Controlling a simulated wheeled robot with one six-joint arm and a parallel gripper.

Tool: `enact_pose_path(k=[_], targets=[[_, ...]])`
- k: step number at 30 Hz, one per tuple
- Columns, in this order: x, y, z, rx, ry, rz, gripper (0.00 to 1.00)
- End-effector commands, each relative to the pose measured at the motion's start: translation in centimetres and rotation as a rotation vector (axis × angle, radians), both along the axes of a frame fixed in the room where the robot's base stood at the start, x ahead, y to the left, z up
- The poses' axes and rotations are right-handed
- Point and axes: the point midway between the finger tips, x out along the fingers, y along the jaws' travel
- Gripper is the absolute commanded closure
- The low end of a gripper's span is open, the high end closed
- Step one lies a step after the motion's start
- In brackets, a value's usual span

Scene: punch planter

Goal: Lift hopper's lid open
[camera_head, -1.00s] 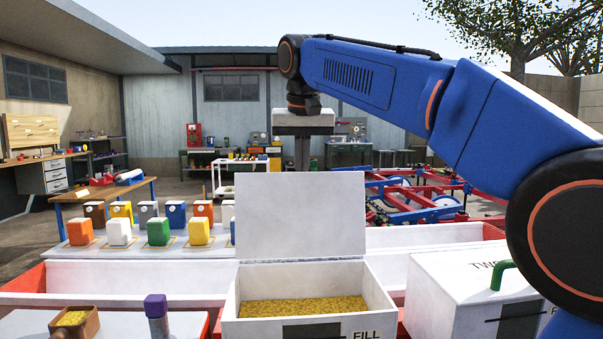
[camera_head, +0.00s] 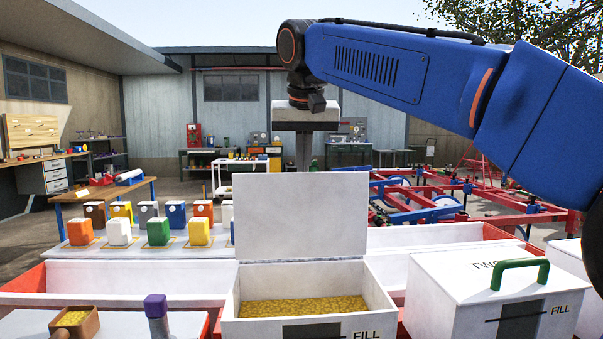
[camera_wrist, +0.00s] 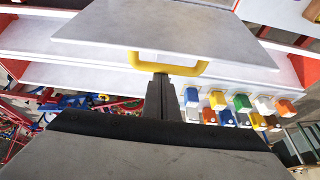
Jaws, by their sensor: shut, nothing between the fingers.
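The hopper (camera_head: 245,322) is a white box at the front centre of the head view, filled with yellow grain (camera_head: 303,306). Its white lid (camera_head: 300,217) stands upright at the back edge, open. In the wrist view the lid (camera_wrist: 165,27) shows with a yellow handle (camera_wrist: 165,66) on its edge. My gripper (camera_head: 303,167) points down behind the lid in the head view, its fingertips hidden by the lid. In the wrist view my gripper (camera_wrist: 161,80) is shut with its tips close to the handle; I cannot tell whether they touch it.
A second white hopper with a green handle (camera_head: 520,270), its lid closed, stands on the right. A scoop of grain (camera_head: 76,320) and a purple-topped tool (camera_head: 156,306) lie at front left. Coloured containers (camera_head: 159,232) stand behind, and a red and blue frame (camera_head: 450,200) at back right.

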Motion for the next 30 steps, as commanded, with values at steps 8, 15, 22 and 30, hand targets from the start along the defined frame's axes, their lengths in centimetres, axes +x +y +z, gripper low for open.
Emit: enact_pose_path(k=[8, 15, 22, 30], targets=[[-0.1, 0.0, 0.3, 0.0, 0.0, 0.0, 1.0], [-1.3, 0.1, 3.4, 0.001, -0.001, 0.001, 1.0], [-3.1, 0.1, 7.7, 0.001, -0.002, 0.001, 1.0], [-4.9, 0.2, 12.0, 0.001, -0.001, 0.001, 1.0]])
